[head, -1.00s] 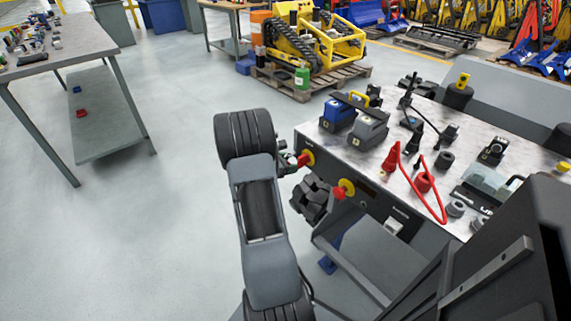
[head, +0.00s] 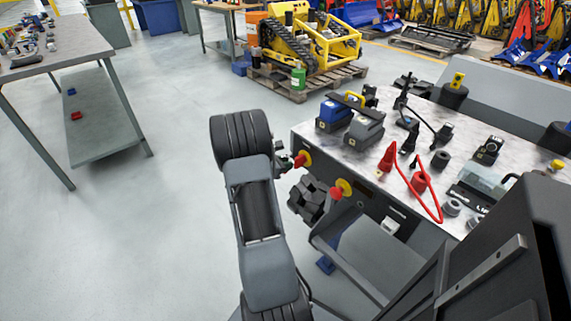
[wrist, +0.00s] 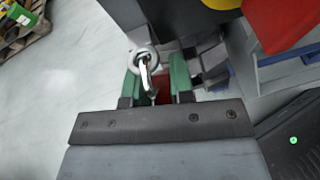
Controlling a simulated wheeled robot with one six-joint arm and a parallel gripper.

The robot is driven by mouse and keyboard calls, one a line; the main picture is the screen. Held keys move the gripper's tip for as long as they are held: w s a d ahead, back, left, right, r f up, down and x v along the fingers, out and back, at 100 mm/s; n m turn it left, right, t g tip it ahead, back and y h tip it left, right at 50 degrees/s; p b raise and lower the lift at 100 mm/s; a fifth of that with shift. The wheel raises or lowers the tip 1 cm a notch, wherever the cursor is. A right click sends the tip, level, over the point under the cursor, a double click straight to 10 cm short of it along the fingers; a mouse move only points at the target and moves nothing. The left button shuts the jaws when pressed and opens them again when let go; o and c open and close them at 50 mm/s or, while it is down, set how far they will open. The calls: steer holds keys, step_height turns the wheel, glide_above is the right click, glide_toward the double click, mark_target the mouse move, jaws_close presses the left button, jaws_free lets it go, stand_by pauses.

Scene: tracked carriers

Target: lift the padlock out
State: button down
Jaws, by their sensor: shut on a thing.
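In the wrist view my gripper (wrist: 157,86) has its green fingers closed around a small red body, the padlock (wrist: 162,90), mostly hidden between them. Its bright metal shackle (wrist: 147,72) sticks up past the fingertips and overlaps a pale round ring (wrist: 142,58). I cannot tell for sure whether the shackle still passes through the ring. In the head view my gripper (head: 286,162) is at the left end of the bench's front panel, beside a red handle on a yellow disc (head: 307,157). The padlock cannot be made out there.
A second red handle with a yellow disc (head: 343,188) sits to the right on the same panel. A grey shelf (head: 370,250) is below. The bench top (head: 400,165) carries a red cable and several dark parts. Open floor (head: 150,240) lies left.

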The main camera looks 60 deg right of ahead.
mark_target(287, 155)
steer(key=shift+r, duration=0.2)
steer(key=shift+r+p, duration=0.6)
steer(key=shift+r, duration=0.05)
steer(key=shift+w+d+r+p, duration=0.1)
steer(key=shift+d+r+p, duration=0.15)
steer(key=shift+r+p, duration=0.5)
steer(key=shift+r, duration=0.15)
steer(key=shift+w+a, duration=0.1)
steer(key=shift+a, duration=0.05)
steer(key=shift+w+a, duration=0.6)
steer(key=shift+a, duration=0.2)
steer(key=shift+w+a+f, duration=0.1)
steer(key=shift+w+a, duration=0.2)
steer(key=shift+a, duration=0.55)
steer(key=shift+w+a+f, duration=0.1)
steer(key=shift+w+a, duration=0.2)
steer(key=shift+a, duration=0.6)
steer(key=shift+w+a+f, duration=0.1)
steer(key=shift+w+a, duration=0.2)
steer(key=shift+a, duration=0.55)
